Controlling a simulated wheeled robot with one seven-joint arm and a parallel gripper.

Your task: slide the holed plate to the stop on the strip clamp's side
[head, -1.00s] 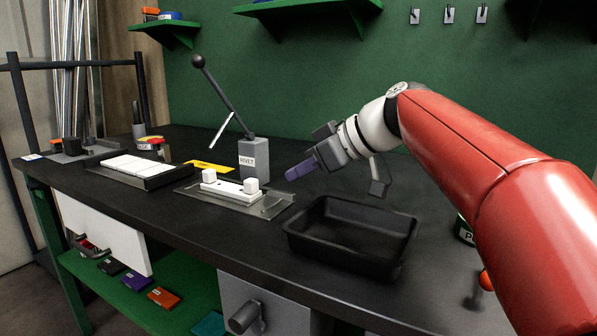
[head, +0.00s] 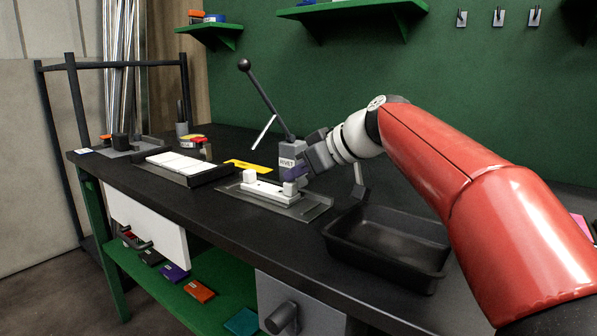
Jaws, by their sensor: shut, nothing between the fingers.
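My gripper (head: 290,176) is shut and empty, with purplish fingers pointing down. It is just above or behind the right white block (head: 289,188) of the fixture; I cannot tell whether they touch. The fixture has a thin grey metal base (head: 315,209), a pale bar (head: 270,190) and a left white block (head: 249,176). The bar lies between the two blocks. No holes can be made out at this size, so I cannot tell for sure which piece is the holed plate. No strip clamp can be identified either.
The rivet press (head: 285,150), with a long ball-ended lever, stands directly behind the fixture. A yellow strip (head: 248,166) lies behind it to the left. A black tray of white tiles (head: 187,169) is further left. An empty black bin (head: 385,260) stands to the right, below my arm.

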